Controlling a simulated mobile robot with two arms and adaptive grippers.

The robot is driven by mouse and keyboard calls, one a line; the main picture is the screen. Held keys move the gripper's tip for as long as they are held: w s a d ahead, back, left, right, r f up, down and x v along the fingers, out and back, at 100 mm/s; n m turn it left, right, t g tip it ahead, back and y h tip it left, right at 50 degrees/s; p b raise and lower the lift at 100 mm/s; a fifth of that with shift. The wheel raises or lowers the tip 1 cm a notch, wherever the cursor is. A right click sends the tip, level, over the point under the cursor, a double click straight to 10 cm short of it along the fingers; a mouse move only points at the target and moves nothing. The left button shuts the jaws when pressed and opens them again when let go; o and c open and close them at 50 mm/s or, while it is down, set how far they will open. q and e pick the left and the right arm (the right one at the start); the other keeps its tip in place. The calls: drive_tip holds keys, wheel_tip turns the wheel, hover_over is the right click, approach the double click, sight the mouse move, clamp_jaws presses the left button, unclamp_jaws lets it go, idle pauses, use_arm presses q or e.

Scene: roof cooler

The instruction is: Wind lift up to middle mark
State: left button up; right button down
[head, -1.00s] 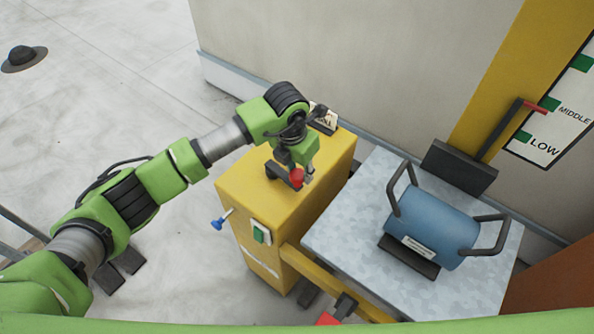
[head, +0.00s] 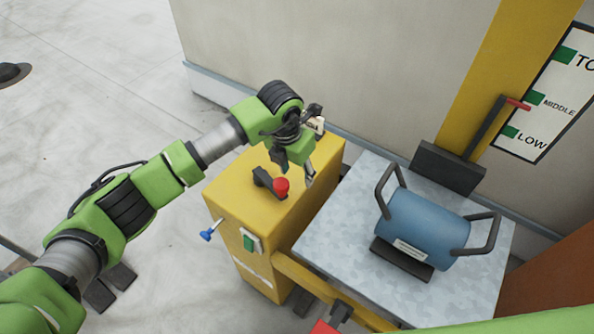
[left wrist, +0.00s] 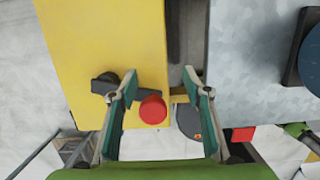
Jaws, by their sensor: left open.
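The crank (head: 266,180), a dark arm with a red knob (head: 281,186), sits on top of the yellow winch box (head: 250,215). My left gripper (head: 296,171) is open and empty, above and slightly right of the knob. In the left wrist view the knob (left wrist: 152,110) shows between the two spread fingers, nearer the left one; contact with it cannot be told. The lift platform (head: 340,225) carries a blue drum with handles (head: 424,225). The lift's red pointer (head: 517,103) ends near the lower edge of the MIDDLE mark (head: 534,98), above LOW. My right gripper is out of view.
The mark board (head: 550,90) is beside a yellow post (head: 492,60). A blue-tipped lever (head: 207,235) and a green switch (head: 249,242) are on the box's front. A wall stands behind; open floor lies left.

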sight(283, 180)
use_arm(q)
drive_tip(key=shift+s+a+p, duration=0.4)
drive_tip(key=shift+a, duration=0.3)
drive_tip(key=shift+s+a+p, duration=0.3)
drive_tip(key=shift+s+a, duration=0.25)
drive_tip(key=shift+a, duration=0.2)
drive_tip(key=shift+s+a+p, duration=0.25)
drive_tip(key=shift+s+a, duration=0.3)
drive_tip(key=shift+a, duration=0.15)
clamp_jaws()
drive_tip(key=shift+w+d+b, duration=0.15)
drive_tip(key=shift+w+b, duration=0.05)
drive_tip(key=shift+b, duration=0.15)
drive_tip(key=shift+w+d+r+b, duration=0.1)
drive_tip(key=shift+w+d+b, duration=0.2)
drive_tip(key=shift+b, duration=0.1)
drive_tip(key=shift+w+d+r, duration=0.1)
drive_tip(key=shift+w+d, duration=0.2)
